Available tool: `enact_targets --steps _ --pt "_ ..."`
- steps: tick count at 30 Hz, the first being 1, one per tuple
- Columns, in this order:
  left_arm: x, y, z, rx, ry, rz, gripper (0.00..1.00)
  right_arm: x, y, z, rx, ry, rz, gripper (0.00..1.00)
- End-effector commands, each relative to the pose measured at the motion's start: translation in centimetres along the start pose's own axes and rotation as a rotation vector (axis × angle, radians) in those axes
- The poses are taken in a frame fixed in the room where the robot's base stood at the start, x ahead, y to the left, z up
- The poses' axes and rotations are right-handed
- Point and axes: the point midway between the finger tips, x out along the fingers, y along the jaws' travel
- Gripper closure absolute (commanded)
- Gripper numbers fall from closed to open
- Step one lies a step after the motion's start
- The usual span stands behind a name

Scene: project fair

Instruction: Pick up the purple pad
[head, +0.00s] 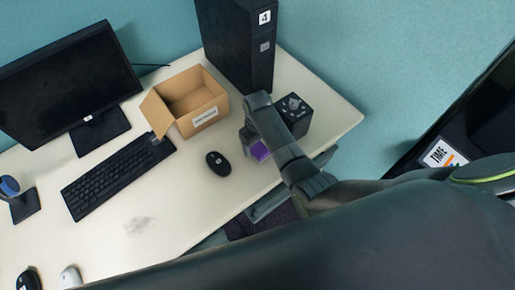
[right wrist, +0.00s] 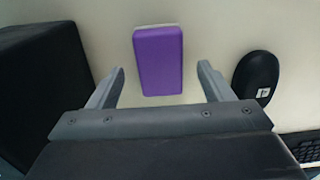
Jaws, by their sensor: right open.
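The purple pad (right wrist: 158,60) lies flat on the pale desk in the right wrist view, a rounded rectangle with a light edge at its far end. In the head view a part of the purple pad (head: 260,151) shows beside my right gripper (head: 250,142), which partly hides it. In the right wrist view my right gripper (right wrist: 160,88) is open, with one finger on each side of the pad's near end and a gap to each. Nothing is between the fingers except the near part of the pad as seen from above. My left gripper is not in view.
A black mouse (head: 218,164) lies left of the pad. An open cardboard box (head: 188,102) stands behind it, and a black box with a knob (head: 293,115) stands right. A tall black computer case (head: 238,45), a keyboard (head: 117,176) and a monitor (head: 68,84) are on the desk (head: 180,215).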

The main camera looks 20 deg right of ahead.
Motion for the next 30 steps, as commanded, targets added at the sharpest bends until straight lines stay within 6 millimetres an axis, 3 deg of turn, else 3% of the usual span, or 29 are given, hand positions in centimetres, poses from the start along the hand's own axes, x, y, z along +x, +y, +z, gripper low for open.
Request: enact_targets --steps 6,14,25,30 --pt "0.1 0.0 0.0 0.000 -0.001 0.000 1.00 2.0 0.0 0.0 0.000 -0.001 -0.001 0.26" --pt "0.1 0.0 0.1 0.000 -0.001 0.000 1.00 2.2 0.0 0.0 0.000 0.001 0.000 0.26" --pt "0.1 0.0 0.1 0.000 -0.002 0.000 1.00 2.2 0.0 0.0 0.000 0.001 0.000 0.72" --pt "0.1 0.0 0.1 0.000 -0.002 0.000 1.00 2.2 0.0 0.0 0.000 0.001 0.000 0.73"
